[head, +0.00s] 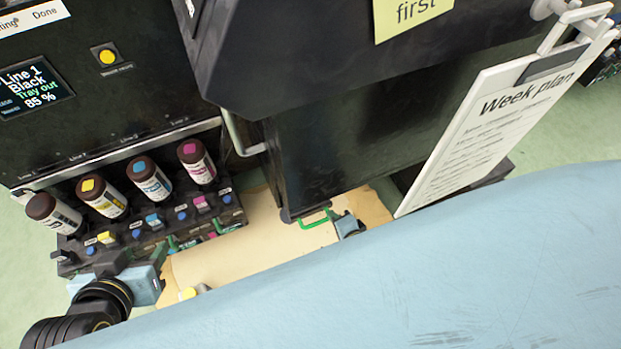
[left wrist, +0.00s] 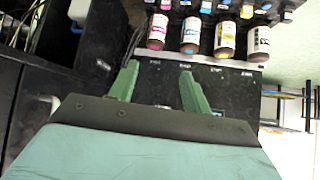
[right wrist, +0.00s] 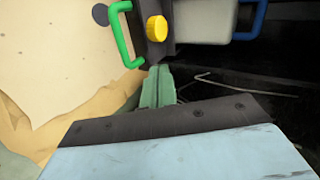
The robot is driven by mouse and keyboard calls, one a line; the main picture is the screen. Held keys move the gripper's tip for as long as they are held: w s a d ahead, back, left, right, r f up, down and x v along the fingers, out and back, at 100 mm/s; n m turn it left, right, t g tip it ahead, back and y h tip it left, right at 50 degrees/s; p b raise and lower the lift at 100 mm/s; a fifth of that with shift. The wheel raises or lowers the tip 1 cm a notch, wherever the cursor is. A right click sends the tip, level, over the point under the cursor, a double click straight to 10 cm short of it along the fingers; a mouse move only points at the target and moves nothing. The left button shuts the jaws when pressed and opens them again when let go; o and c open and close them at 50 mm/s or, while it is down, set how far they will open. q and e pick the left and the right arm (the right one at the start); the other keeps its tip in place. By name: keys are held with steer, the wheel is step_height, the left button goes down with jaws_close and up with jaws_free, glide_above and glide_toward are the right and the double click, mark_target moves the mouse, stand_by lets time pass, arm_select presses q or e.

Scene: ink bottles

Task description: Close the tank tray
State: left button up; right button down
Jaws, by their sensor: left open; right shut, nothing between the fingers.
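The tank tray (head: 130,222) stands out from the black machine at the left of the head view. Several brown-capped ink bottles (head: 148,180) stand in it, with coloured parts along its front. The bottles also show at the top of the left wrist view (left wrist: 190,35). My left gripper (head: 122,268) is at the tray's front in the head view. In the left wrist view its green fingers (left wrist: 158,78) are apart and empty. My right gripper (head: 337,214) is shut and empty beside a green handle (head: 314,219). Its closed fingers show below a yellow knob (right wrist: 157,28) in the right wrist view.
The machine's screen (head: 35,88) reads "Line 1 Black, Tray out, 85 %". A black housing (head: 340,130) overhangs the middle. A tan sheet (head: 250,240) lies beneath. A "Week plan" board (head: 510,115) stands at right. A blue surface (head: 430,270) fills the lower right.

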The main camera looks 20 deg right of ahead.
arm_select(q)
steer(key=w+d+r+t+h+b, duration=0.2)
steer(key=w+d+r+t, duration=0.1)
steer(key=w+r+t, duration=0.25)
arm_select(e)
steer(key=shift+m, duration=0.7)
steer(key=b+x, duration=0.1)
steer(key=x, duration=0.3)
steer(key=b+x, duration=0.2)
steer(key=x, duration=0.2)
steer(key=d+b+x, duration=0.1)
steer(key=b+x, duration=0.1)
steer(key=x, duration=0.2)
steer(key=shift+w+r, duration=0.15)
steer(key=shift+w, duration=0.45)
arm_select(q)
steer(key=s+r+t+h, duration=0.1)
steer(key=r+t+h, duration=0.1)
steer(key=r+t, duration=0.4)
steer(key=s+d+r+t+h, duration=0.1)
steer(key=s+r+t, duration=0.1)
steer(key=r+t, duration=0.4)
steer(key=shift+s+r+m+h+b, duration=0.3)
steer(key=shift+r+h+b, duration=0.1)
steer(key=shift+r, duration=1.15)
arm_select(e)
steer(key=shift+w+a, duration=0.1)
steer(key=shift+w, duration=0.75)
steer(key=shift+r, duration=0.1)
